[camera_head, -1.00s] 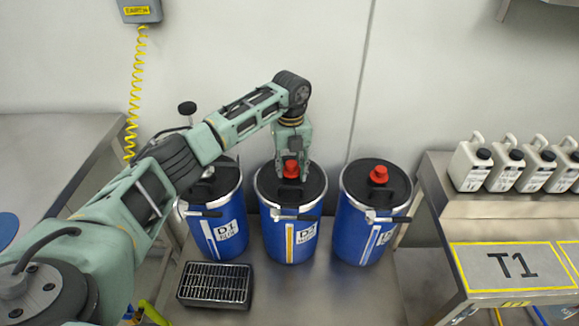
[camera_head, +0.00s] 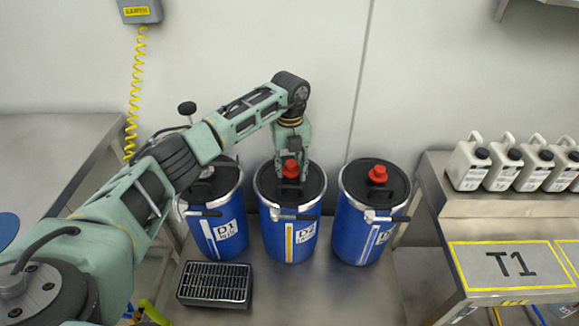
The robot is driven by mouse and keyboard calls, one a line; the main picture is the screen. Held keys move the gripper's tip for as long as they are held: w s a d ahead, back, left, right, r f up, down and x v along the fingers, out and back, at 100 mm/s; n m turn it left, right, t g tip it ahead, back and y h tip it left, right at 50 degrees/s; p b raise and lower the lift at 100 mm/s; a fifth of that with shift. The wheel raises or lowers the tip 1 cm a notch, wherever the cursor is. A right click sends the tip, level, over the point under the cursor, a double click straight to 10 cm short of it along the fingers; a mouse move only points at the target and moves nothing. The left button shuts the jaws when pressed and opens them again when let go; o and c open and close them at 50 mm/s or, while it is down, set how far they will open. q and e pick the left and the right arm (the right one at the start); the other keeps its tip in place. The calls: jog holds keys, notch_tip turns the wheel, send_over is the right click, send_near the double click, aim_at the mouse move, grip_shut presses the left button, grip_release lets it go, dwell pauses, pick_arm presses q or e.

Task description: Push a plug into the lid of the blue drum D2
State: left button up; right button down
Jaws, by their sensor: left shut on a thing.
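The blue drum D2 (camera_head: 278,240) stands upright in the middle of three drums, with a black lid (camera_head: 310,187) and a metal rim. A red plug (camera_head: 291,169) is at the middle of that lid. My left gripper (camera_head: 291,172) comes down from above and is shut on the red plug. The gripper hides part of the plug and lid, so I cannot tell how deep the plug sits. My right gripper is not in view.
Drum D1 (camera_head: 231,243) stands left, partly behind my arm. The right drum (camera_head: 352,235) has a red plug (camera_head: 377,174) in its lid. A black grated tray (camera_head: 215,284) lies in front. White jerrycans (camera_head: 468,172) stand on the right bench marked T1 (camera_head: 470,207).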

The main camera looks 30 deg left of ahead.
pick_arm(q)
jog(key=shift+s+f, duration=0.15)
jog(key=shift+f, duration=0.25)
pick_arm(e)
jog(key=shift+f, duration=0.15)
pick_arm(q)
jog(key=o, duration=0.7)
jog(key=shift+c, duration=0.2)
jog(key=o, duration=0.5)
jog(key=shift+f, duration=0.15)
jog(key=shift+c, duration=0.2)
jog(key=shift+a+r, duration=0.1)
jog(key=shift+r, duration=0.25)
notch_tip(320, 180, up, 8)
jog(key=shift+f, duration=0.25)
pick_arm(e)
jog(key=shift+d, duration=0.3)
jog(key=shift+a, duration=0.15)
